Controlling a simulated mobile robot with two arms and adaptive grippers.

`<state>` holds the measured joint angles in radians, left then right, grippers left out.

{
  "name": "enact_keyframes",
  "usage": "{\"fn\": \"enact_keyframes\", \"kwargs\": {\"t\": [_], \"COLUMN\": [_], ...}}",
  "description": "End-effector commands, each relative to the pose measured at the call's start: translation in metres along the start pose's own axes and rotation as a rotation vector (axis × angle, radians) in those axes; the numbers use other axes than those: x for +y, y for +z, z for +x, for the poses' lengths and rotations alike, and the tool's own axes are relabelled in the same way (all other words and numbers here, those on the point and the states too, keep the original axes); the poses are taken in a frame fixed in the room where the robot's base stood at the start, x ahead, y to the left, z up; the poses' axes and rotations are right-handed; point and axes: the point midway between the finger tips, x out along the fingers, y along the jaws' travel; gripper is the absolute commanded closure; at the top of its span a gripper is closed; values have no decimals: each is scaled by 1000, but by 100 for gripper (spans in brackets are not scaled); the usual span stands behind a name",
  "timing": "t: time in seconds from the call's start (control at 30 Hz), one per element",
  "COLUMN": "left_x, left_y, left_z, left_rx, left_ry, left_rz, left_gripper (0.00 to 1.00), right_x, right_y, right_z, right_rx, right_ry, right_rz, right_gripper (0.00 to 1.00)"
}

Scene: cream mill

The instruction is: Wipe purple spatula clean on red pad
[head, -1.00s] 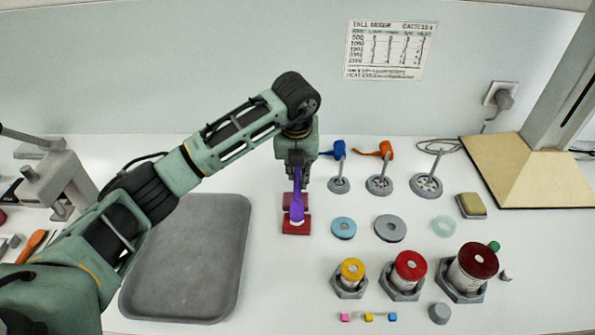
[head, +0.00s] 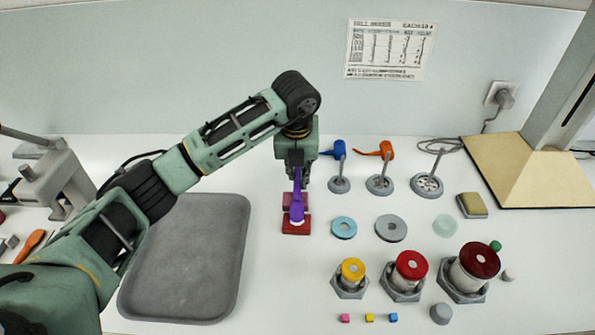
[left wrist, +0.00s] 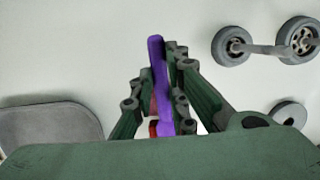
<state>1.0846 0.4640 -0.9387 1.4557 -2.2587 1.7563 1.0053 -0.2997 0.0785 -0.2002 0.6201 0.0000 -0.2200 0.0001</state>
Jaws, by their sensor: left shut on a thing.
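My left gripper (head: 296,180) is shut on the purple spatula (head: 297,205), which points down toward the red pad. The spatula also shows between the fingers in the left wrist view (left wrist: 158,80). The red pad (head: 296,229) lies on the table under the spatula's lower end, with a darker red part behind it. A whitish patch shows at the spatula's tip, over the pad. I cannot tell whether the tip touches the pad. In the left wrist view the pad is mostly hidden behind the fingers. My right gripper is not in view.
A grey tray (head: 240,250) lies left of the pad. Discs (head: 343,228), coloured-lid jars in grey holders (head: 409,268) and small cubes (head: 369,317) stand to the right. Blue (head: 339,152) and orange (head: 377,152) tools on round stands are behind them. A sponge (head: 472,206) lies further right.

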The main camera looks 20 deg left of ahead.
Motion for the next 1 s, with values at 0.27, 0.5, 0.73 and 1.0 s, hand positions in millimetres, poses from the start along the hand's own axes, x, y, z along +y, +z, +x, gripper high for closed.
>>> {"fn": "enact_keyframes", "kwargs": {"t": [0.27,0.5,0.73,1.0], "left_x": [0,0,0,0], "left_y": [10,3,-6,-6], "left_z": [3,0,-2,-2], "left_rx": [0,0,1,0], "left_ry": [0,0,1,0], "left_rz": [0,2,1,0], "left_gripper": [100,100,100,100], "right_x": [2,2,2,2], "right_y": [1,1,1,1], "right_z": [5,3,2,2], "right_rx": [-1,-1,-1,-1], "right_ry": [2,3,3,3], "right_rz": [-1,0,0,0], "right_gripper": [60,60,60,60]}}
